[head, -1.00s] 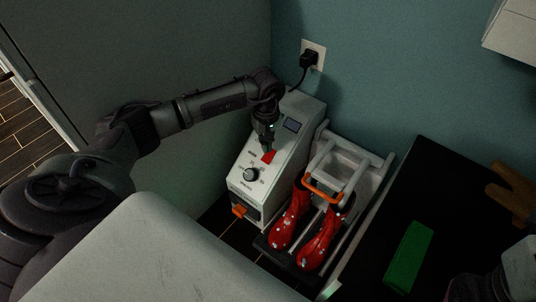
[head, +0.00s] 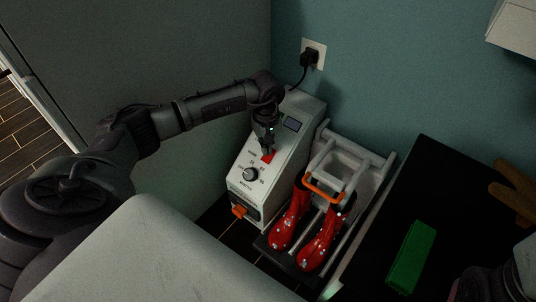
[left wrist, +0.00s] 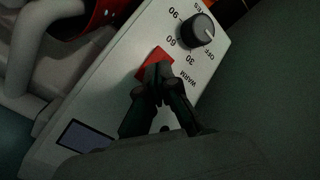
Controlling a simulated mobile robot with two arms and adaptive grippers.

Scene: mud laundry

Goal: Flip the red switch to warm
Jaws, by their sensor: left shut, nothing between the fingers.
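The red switch (head: 268,157) sits on the sloped top panel of a white machine (head: 283,163), between a small dark display and a round black knob. The red switch also shows in the left wrist view (left wrist: 154,65), near the word WARM. My left gripper (head: 267,149) is shut and empty, its fingertips (left wrist: 158,72) over the lower edge of the switch. I cannot tell whether they touch it. The fingers hide part of the switch, and its position is unclear. At the right edge, part of my right arm shows, but its fingers do not.
The black knob (head: 250,174) is close beside the switch. Right of the machine stands a white rack with an orange bar (head: 322,190) and red spotted boots (head: 318,243). A dark counter holds a green block (head: 410,256). The machine's plug is in a wall outlet (head: 314,53).

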